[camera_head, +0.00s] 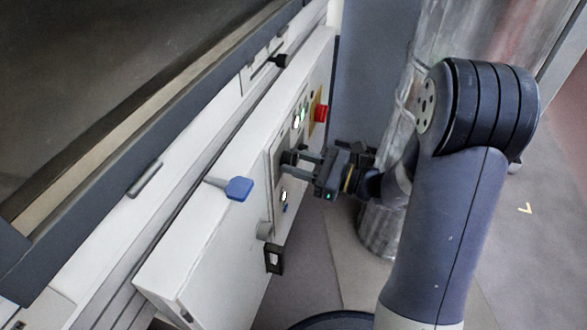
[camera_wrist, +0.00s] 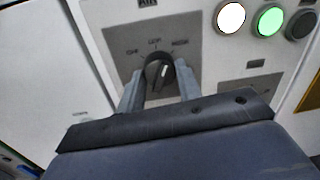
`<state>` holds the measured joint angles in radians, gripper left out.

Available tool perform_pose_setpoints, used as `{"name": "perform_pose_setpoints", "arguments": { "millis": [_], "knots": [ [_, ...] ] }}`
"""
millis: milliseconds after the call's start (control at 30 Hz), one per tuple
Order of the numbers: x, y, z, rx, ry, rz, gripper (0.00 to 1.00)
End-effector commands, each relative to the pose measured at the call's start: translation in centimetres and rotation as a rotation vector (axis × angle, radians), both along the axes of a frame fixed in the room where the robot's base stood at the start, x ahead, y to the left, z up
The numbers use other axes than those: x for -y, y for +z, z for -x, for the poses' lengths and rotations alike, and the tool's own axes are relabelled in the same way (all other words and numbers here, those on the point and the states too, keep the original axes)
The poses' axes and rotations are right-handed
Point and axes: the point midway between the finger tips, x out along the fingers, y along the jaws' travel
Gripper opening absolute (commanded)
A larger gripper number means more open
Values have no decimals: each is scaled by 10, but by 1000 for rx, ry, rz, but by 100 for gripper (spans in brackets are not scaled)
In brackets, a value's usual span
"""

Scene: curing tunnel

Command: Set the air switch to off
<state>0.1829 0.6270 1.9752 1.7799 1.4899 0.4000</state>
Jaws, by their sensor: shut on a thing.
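The air switch is a dark rotary knob (camera_wrist: 158,72) on a grey plate (camera_wrist: 200,58), under a partly cut-off "AIR" label. Small blurred labels arc above it at left, top and right. The left one may read OFF. A pale line on the knob leans up and slightly right. My gripper (camera_wrist: 160,88) is shut on the knob, one finger on each side. In the head view my gripper (camera_head: 302,160) reaches left to the panel, and its fingers partly hide the knob (camera_head: 287,158).
White (camera_wrist: 231,17) and green (camera_wrist: 269,20) round buttons or lamps sit right of the knob. A red button (camera_head: 320,112) is further along the panel. A metallic wrapped column (camera_head: 385,225) stands behind my arm.

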Motion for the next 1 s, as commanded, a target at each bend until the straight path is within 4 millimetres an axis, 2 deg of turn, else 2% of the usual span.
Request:
{"name": "perform_pose_setpoints", "arguments": {
  "millis": [133,1000],
  "knots": [
    [0,-6,1,132,5,48,10],
    [1,-3,-2,907,5,328,10]
  ]
}}
